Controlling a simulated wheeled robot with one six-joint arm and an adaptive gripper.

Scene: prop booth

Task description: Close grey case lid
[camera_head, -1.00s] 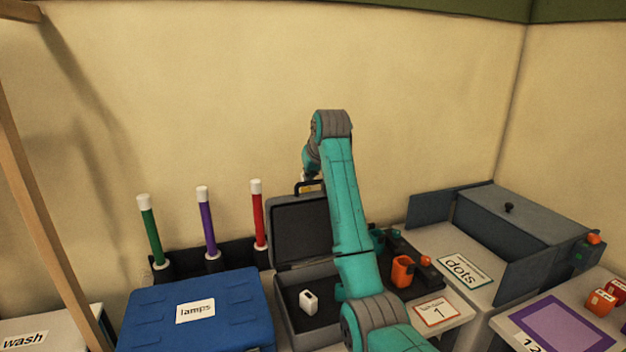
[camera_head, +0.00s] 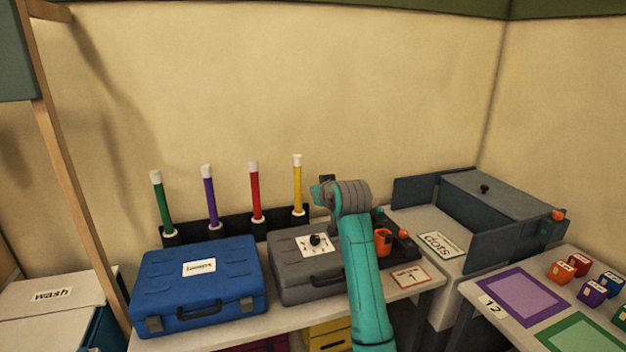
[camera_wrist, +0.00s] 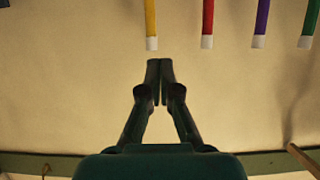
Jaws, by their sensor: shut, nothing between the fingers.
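The grey case (camera_head: 290,285) stands on the table in the head view, right of the blue case. Its lid is down, with a white label (camera_head: 313,246) and a small black round thing on top. The handle is at its front, and my arm covers its right end. My gripper (camera_wrist: 160,68) shows in the wrist view with its two fingers together and nothing between them. It is in front of the bare wall, near the coloured tubes. In the head view my arm's wrist is above the back right of the case, and the fingers cannot be made out clearly.
A blue case (camera_head: 200,292) stands close on the left. Green, purple, red and yellow (camera_head: 298,190) tubes stand in a dark rack behind. An orange cup (camera_head: 383,241) and a grey box (camera_head: 505,205) are to the right. The wall is behind.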

